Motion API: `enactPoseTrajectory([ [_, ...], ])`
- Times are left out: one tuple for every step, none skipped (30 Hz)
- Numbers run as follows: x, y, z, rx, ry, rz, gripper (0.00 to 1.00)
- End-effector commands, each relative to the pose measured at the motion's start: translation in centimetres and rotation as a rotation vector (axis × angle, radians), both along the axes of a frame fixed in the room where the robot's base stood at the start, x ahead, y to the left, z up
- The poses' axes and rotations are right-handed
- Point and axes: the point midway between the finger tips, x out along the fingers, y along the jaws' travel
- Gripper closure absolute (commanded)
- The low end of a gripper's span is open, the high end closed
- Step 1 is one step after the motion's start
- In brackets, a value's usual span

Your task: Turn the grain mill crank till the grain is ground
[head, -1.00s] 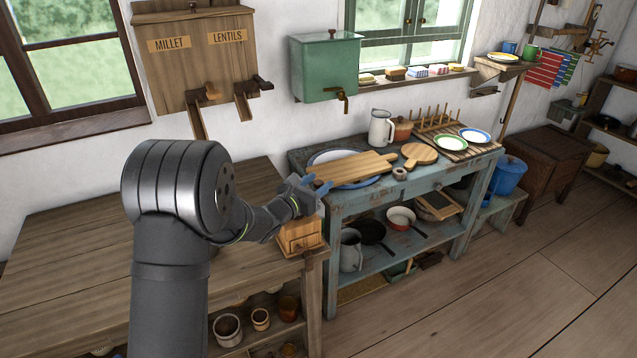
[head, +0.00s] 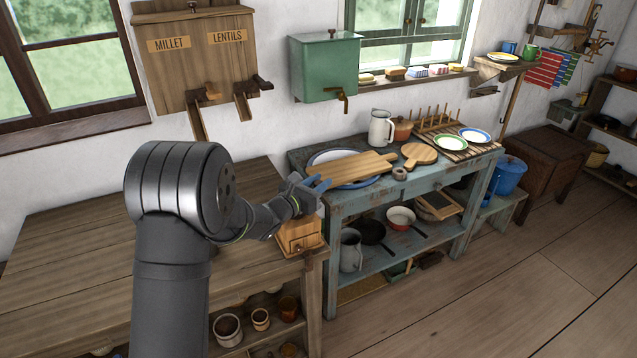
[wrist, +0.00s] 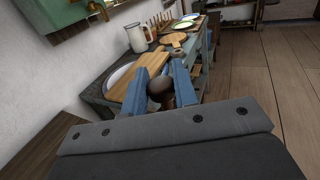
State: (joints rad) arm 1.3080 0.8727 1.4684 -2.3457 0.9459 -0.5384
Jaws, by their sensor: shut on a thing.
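The grain mill (head: 301,236) is a small wooden box with a drawer front, standing at the right front corner of the wooden table (head: 110,235). My gripper (head: 321,184) is above the mill, with its blue fingers pointing right. In the wrist view my gripper (wrist: 166,88) has a finger on each side of a dark round crank knob (wrist: 160,88) and is shut on it. The rest of the crank is mostly hidden by the gripper, and no grain is visible.
A blue worktable (head: 345,205) beside the wooden table holds a cutting board (head: 350,168), a white jug (head: 381,128) and plates. Pots stand on its lower shelf. A green dispenser (head: 325,68) hangs on the wall. The wooden table's top is mostly clear.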

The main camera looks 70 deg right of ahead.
Motion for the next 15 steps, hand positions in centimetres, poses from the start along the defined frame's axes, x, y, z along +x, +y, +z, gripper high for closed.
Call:
enactPoseTrajectory([
  [0.1,0.1,0.0,0.0,0.0,-0.015,1.0],
  [0.1,0.2,0.0,0.0,-0.001,-0.028,1.0],
  [0.0,0.3,0.0,0.001,0.0,-0.048,1.0],
  [0.0,0.4,0.0,0.0,-0.001,-0.066,1.0],
  [-0.1,0.5,0.0,-0.001,-0.002,-0.084,1.0],
  [-0.1,0.7,0.0,-0.001,-0.002,-0.111,1.0],
  [-0.1,0.8,0.0,0.0,-0.001,-0.134,1.0],
  [-0.1,1.0,0.0,0.0,-0.002,-0.157,1.0],
  [-0.2,1.2,0.0,-0.001,-0.002,-0.191,1.0],
  [-0.2,1.3,0.0,-0.001,-0.002,-0.218,1.0],
  [-0.2,1.5,-0.1,0.0,-0.002,-0.244,1.0],
  [-0.3,1.7,-0.1,0.001,-0.001,-0.281,1.0],
  [-0.3,1.9,-0.1,0.0,-0.001,-0.311,1.0],
  [-0.4,2.1,-0.1,0.0,-0.001,-0.34,1.0],
  [-0.3,2.3,0.0,0.0,-0.001,-0.377,1.0],
])
